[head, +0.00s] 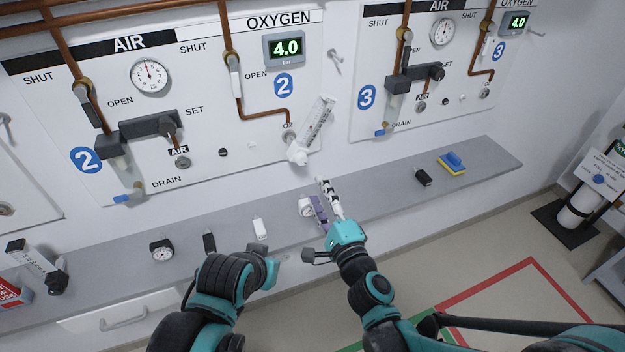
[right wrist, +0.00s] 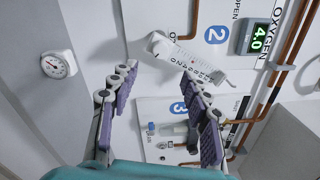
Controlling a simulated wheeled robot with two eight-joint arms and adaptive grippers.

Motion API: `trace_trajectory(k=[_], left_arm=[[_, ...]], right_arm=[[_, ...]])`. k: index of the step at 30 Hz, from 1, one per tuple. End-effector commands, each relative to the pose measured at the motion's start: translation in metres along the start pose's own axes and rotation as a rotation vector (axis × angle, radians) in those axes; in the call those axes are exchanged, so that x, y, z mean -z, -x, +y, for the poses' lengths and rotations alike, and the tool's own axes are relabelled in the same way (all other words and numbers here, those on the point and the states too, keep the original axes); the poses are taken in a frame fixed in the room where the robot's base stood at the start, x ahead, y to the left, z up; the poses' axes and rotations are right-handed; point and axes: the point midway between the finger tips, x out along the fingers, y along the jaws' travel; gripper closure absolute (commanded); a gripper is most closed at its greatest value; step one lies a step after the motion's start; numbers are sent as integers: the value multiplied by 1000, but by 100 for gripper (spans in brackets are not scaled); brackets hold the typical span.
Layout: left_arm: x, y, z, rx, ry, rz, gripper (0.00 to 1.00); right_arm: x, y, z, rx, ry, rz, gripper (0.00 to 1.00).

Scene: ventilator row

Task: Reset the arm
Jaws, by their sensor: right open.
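My right gripper (head: 322,196) is open and empty in front of the wall at panel 2. In the right wrist view, its two purple-padded fingers (right wrist: 159,78) stand apart. A white flowmeter (head: 318,122) with a graduated scale sits tilted at the O2 outlet of panel 2. It also shows in the right wrist view (right wrist: 190,62), beyond the fingertips and apart from them. My left arm (head: 232,282) is folded low in the head view. Its gripper does not show.
A grey shelf (head: 385,199) runs under the panels. A gauge (head: 162,250), a black block (head: 209,243), a white block (head: 260,229), another black block (head: 423,177) and a blue-yellow sponge (head: 452,163) lie on it. A white gauge (right wrist: 58,64) shows beside my fingers. Panel 3 (head: 440,75) is right.

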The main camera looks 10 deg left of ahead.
Motion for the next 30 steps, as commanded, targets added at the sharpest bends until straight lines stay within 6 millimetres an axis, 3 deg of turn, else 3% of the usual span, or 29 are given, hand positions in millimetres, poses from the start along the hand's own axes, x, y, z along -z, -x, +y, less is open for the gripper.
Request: trace_trajectory(k=[6,21,26,30], left_arm=[[0,0,0,0,0,0,100],[0,0,0,0,0,0,100],[0,0,0,0,0,0,100],[0,0,0,0,0,0,100]], right_arm=[[0,13,0,0,-1,-1,52],[0,13,-2,1,14,-3,52],[1,21,-20,-4,196,-39,52],[5,40,-30,-84,510,-106,52]])
